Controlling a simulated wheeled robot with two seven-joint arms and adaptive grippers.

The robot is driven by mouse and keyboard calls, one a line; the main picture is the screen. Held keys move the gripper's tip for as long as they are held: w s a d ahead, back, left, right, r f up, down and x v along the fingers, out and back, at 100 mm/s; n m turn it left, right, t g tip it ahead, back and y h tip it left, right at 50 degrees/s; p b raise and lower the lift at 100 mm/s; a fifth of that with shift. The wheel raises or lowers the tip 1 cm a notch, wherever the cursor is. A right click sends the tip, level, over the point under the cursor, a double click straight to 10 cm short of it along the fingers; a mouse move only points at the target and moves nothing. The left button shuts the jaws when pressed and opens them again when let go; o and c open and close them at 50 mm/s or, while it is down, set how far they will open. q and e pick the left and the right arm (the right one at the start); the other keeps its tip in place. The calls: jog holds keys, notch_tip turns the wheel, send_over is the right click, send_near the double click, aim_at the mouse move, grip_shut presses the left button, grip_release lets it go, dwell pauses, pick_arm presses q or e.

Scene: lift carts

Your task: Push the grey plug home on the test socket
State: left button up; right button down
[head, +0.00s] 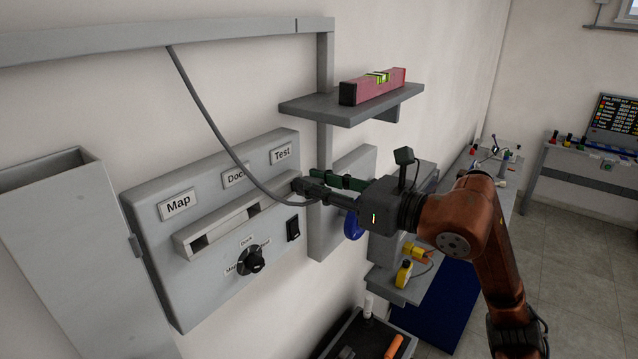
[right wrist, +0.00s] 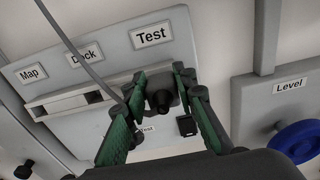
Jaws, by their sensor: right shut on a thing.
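The grey panel (head: 165,240) on the wall bears Map, Dock and Test labels. Below them runs a socket rail (head: 225,222) with two dark openings showing, under Map and Dock. The test socket is at its right end, hidden by the plug and my gripper. My right gripper (head: 319,189) is shut on the dark grey plug (head: 301,186), at the rail's right end. In the right wrist view the plug (right wrist: 160,98) lies between the green fingers, below the Test label (right wrist: 150,34). How deep it sits cannot be told. My left gripper is not in view.
A grey cable (head: 215,125) hangs from the overhead rail to the plug. A selector knob (head: 250,261) and black rocker switch (head: 293,229) sit below the socket rail. A shelf (head: 320,106) with a pink spirit level (head: 373,87) juts out above. A blue knob (right wrist: 298,138) is at the right.

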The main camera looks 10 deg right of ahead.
jog(key=shift+w+a, duration=0.15)
jog(key=shift+a, duration=0.05)
jog(key=shift+w+a, duration=0.1)
jog(key=c, duration=1.5)
grip_release()
jog(key=shift+f, duration=0.1)
jog(key=v, duration=1.2)
